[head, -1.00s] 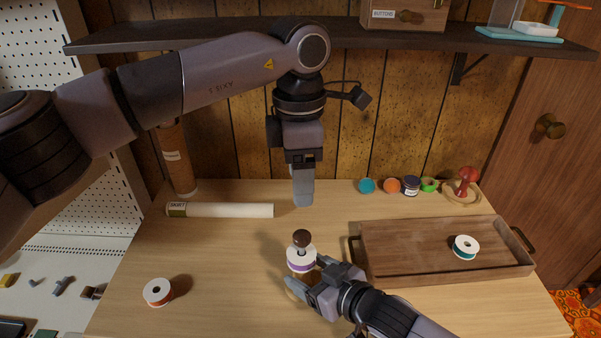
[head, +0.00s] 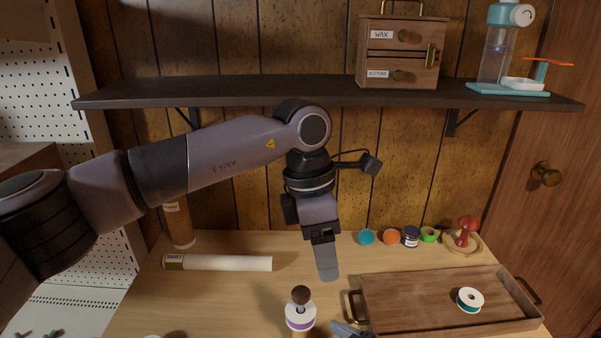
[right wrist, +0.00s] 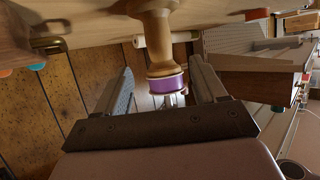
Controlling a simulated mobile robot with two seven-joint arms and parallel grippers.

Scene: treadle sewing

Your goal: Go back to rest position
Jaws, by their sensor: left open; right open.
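My left gripper (head: 326,262) hangs pointing down above the back of the table, open and with nothing visible between its fingers. My right gripper (right wrist: 165,92) is open in the right wrist view, its two fingers on either side of a spool with purple thread (right wrist: 166,83) on a wooden holder. I cannot tell whether the fingers touch it. Only a tip of the right gripper (head: 350,329) shows at the bottom edge there.
A wooden tray (head: 400,319) with a teal spool (head: 469,299) is at the right. A rolled pattern (head: 218,263) lies at the back left. A dark shelf (head: 320,92) crosses above.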

